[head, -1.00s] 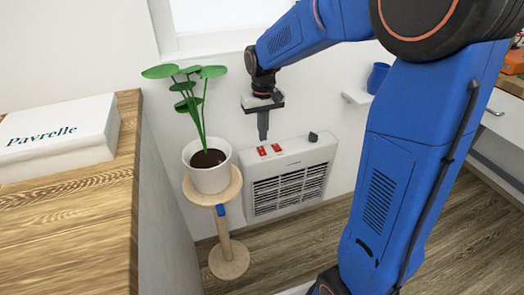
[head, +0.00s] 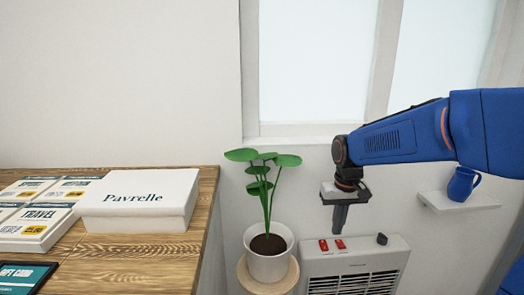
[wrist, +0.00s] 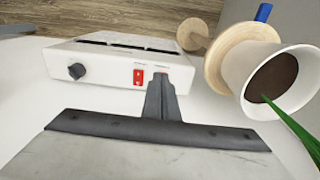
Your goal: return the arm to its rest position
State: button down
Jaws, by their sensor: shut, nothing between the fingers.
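My gripper (head: 339,222) is shut and empty, pointing down in front of the wall. In the head view its tip shows just above the red switches of a white wall heater (head: 375,262); I cannot tell whether it touches. My blue arm reaches in from the right. In the wrist view my shut fingers (wrist: 163,88) overlap the heater's edge (wrist: 105,68), beside one red switch (wrist: 138,76). They may hide the other switch.
A potted plant (head: 268,262) on a round wooden stand (head: 252,286) is close left of the gripper. A blue mug (head: 462,184) sits on a small wall shelf (head: 440,204) at right. A white box (head: 140,212) lies on a wooden counter (head: 150,262). A window is behind.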

jog(key=s+d+r+t, duration=0.1)
jog(key=s+d+t, duration=0.1)
jog(key=s, duration=1)
jog(key=s+d+r+t, duration=0.1)
jog(key=s+d+t, duration=0.1)
jog(key=s, duration=1.1)
jog(key=shift+d, duration=0.2)
